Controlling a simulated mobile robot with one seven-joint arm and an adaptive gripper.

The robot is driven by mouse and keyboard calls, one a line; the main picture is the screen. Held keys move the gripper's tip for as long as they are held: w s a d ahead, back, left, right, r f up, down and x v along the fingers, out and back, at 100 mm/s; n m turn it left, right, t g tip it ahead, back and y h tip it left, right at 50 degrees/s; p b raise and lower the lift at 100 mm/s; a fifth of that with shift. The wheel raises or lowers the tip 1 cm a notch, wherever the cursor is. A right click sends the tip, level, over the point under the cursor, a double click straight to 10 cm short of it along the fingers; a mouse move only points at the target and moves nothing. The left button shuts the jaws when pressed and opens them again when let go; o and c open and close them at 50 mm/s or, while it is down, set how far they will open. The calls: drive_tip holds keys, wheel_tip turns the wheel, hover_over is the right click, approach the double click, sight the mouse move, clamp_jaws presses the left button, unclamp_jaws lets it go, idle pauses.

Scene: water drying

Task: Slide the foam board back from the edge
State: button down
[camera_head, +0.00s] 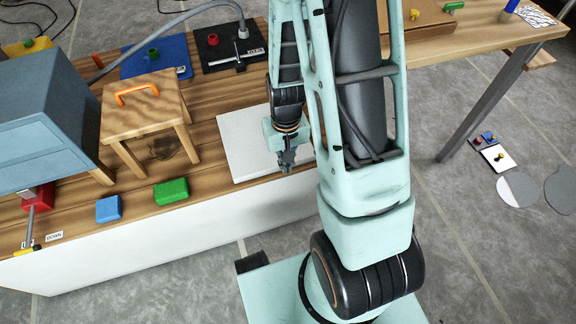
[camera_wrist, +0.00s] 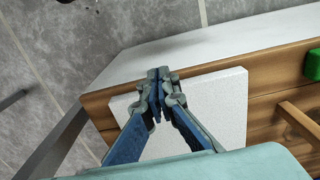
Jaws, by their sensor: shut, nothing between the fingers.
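The foam board (camera_head: 240,145) is a white, flat square slab lying on the wooden workbench (camera_head: 215,102), close to its front edge. My arm hides its right part in the head view. My gripper (camera_head: 287,166) is over the board's front part, with its fingers pointing down. In the wrist view the board (camera_wrist: 222,105) lies under my gripper (camera_wrist: 158,74), whose fingertips are together and empty near the board's edge beside the bench edge. I cannot tell whether the fingertips touch the board.
A small wooden stool (camera_head: 145,105) with an orange handle stands left of the board. A green block (camera_head: 171,191) and a blue block (camera_head: 108,208) lie near the front edge. A black panel (camera_head: 225,47) and blue panel (camera_head: 158,57) lie behind. A grey-blue cabinet (camera_head: 45,120) stands far left.

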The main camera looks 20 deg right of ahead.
drive_tip(key=w+f+b, duration=0.4)
drive_tip(key=f, duration=0.5)
drive_tip(key=shift+w, duration=0.1)
